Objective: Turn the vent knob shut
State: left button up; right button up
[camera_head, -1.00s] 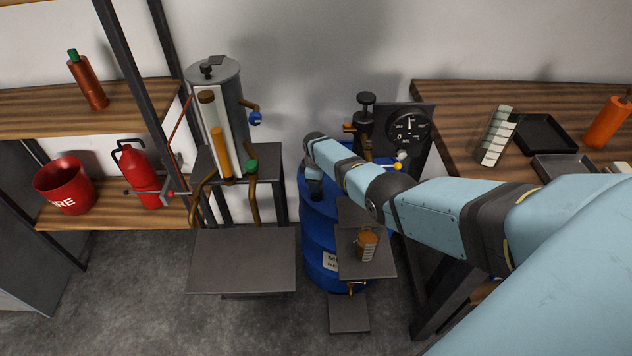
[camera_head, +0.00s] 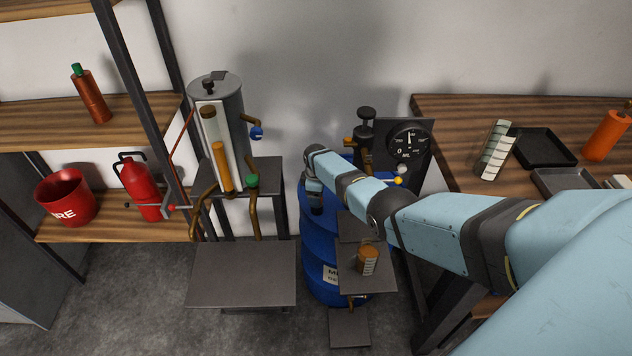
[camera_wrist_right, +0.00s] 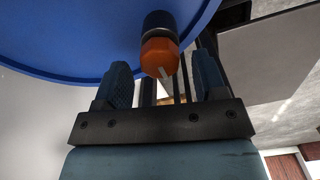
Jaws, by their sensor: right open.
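An orange faceted knob (camera_wrist_right: 160,55) with a black collar sits at the blue drum (camera_wrist_right: 70,40) in the right wrist view; it looks like the vent knob. My right gripper (camera_wrist_right: 161,65) is open, its fingers on either side of the knob in the picture, with visible gaps. Whether the knob is at the depth of the fingertips I cannot tell. In the head view my right gripper (camera_head: 314,197) points down at the drum (camera_head: 318,250), and the knob is hidden there. My left gripper is not in view.
A grey cylinder (camera_head: 220,100) with a sight tube stands left of the drum. A round gauge (camera_head: 409,142) on a black panel is behind my right forearm. A small amber jar (camera_head: 367,259) rests on a stepped plate in front. A wooden bench (camera_head: 460,125) is at right.

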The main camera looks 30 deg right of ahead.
notch_tip(320, 180, up, 6)
jog(key=shift+r+p, duration=0.1)
jog(key=shift+p, duration=1.1)
notch_tip(320, 180, up, 7)
jog(key=p, duration=0.1)
